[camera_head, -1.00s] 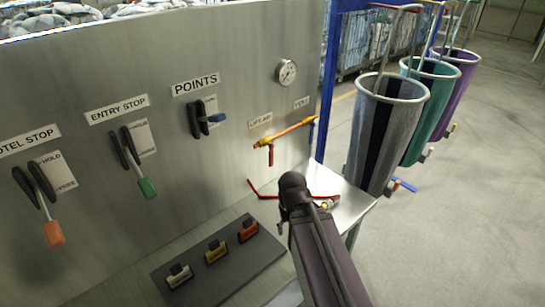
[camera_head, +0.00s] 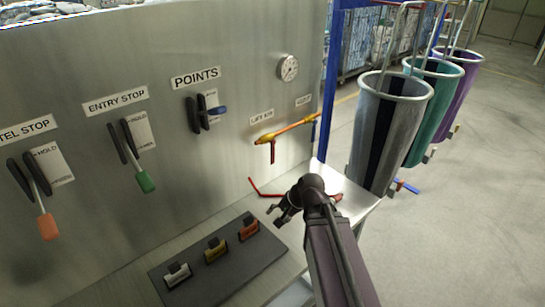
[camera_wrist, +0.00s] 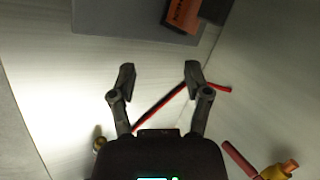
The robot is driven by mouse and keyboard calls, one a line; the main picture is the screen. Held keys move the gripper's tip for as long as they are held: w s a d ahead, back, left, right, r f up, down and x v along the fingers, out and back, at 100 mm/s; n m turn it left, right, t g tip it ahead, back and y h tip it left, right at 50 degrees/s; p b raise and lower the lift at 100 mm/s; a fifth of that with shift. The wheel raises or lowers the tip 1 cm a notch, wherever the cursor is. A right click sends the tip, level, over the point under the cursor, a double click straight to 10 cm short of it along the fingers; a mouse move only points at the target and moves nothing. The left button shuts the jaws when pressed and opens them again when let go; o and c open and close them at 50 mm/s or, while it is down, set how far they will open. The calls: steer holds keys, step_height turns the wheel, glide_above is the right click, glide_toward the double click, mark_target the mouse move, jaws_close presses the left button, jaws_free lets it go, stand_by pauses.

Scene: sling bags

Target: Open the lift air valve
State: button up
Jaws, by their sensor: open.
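The lift air valve is a brass fitting on an orange pipe (camera_head: 290,130) on the upright grey panel. Its red lever (camera_head: 272,152) hangs down below the fitting, under the LIFT AIR label (camera_head: 262,117). My gripper (camera_head: 280,211) is open and empty, over the bench, below and apart from the valve. In the wrist view the two fingers (camera_wrist: 159,73) are spread over the bare bench and a thin bent red and black rod. A red lever (camera_wrist: 240,159) and a brass fitting show at lower right there; I cannot tell for certain that these are the lift air valve.
A dark plate (camera_head: 218,260) with three coloured tagged blocks lies on the bench left of my gripper. The bent red rod (camera_head: 265,192) lies near the panel. POINTS (camera_head: 195,77), ENTRY STOP and another stop lever are left. A gauge (camera_head: 288,67) sits above. Bags hang right.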

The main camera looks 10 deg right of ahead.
steer(key=w+d+r+m+t+y+b, duration=0.2)
steer(key=w+r+m+t+y+b, duration=0.25)
steer(key=m, duration=0.55)
steer(key=m+t+b, duration=0.2)
steer(key=m+t, duration=0.6)
steer(key=m, duration=0.5)
glide_toward(274, 152)
steer(key=a+v, duration=0.1)
steer(key=v, duration=0.2)
steer(key=shift+s+d+r+h, duration=0.3)
steer(key=shift+d+h, duration=0.05)
steer(key=shift+w, duration=0.1)
steer(key=x, duration=1.3)
steer(key=shift+w+a, duration=0.25)
steer(key=shift+a, duration=0.05)
jaws_close()
